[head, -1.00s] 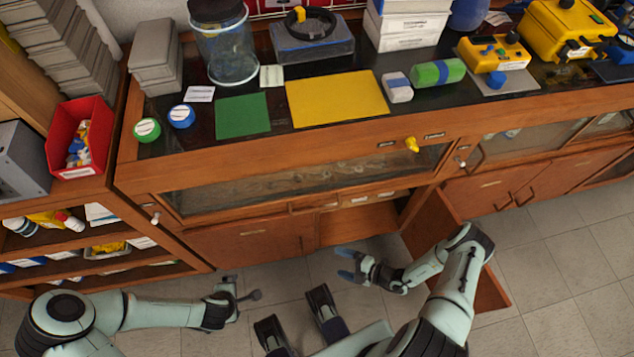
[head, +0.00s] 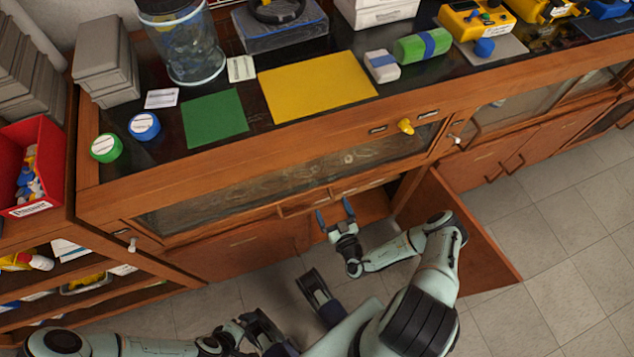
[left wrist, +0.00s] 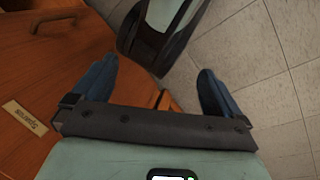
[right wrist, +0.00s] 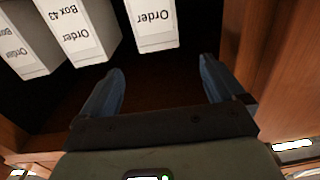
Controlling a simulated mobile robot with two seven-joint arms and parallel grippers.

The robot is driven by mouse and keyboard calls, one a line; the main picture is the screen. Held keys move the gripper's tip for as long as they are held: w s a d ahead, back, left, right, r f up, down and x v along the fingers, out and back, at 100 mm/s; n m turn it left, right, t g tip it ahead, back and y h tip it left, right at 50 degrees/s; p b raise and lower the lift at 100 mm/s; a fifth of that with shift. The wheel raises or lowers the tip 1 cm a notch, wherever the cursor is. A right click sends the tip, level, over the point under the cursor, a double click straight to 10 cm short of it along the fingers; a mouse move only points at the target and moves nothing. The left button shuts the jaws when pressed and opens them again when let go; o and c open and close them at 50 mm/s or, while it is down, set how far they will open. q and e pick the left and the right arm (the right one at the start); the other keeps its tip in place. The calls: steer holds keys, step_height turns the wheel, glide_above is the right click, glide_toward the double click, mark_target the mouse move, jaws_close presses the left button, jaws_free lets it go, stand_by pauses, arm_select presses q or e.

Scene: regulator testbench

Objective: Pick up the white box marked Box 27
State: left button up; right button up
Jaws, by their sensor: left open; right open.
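In the right wrist view several white boxes stand in a dark cabinet compartment. The left box (right wrist: 22,45) is partly cut off, and its number is not readable. The middle box (right wrist: 78,30) reads Box 43. The right box (right wrist: 152,25) shows the word Order, its number out of frame. I cannot tell which is Box 27. My right gripper (right wrist: 160,75) is open and empty in front of and below the boxes. In the head view the right gripper (head: 334,212) is at the open cabinet. My left gripper (left wrist: 158,90) is open and empty, low over the floor.
An open cabinet door (head: 465,245) stands to the right of my right forearm. The wooden counter edge (head: 300,145) overhangs the compartment. A compartment side wall (right wrist: 260,45) is close to the right finger. Grey floor tiles (head: 560,220) are clear on the right.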

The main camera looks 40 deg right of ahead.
steer(key=b+x, duration=0.2)
steer(key=x, duration=1.1)
steer(key=shift+f, duration=0.1)
steer(key=shift+s, duration=0.1)
steer(key=c, duration=1.4)
steer(key=shift+c, duration=1.1)
arm_select(q)
steer(key=shift+t, duration=0.5)
steer(key=w, duration=0.1)
steer(key=w+a+f, duration=0.1)
steer(key=w+f, duration=0.1)
steer(key=shift+w+a+f, duration=0.1)
steer(key=shift+a+f, duration=0.1)
steer(key=shift+a, duration=0.05)
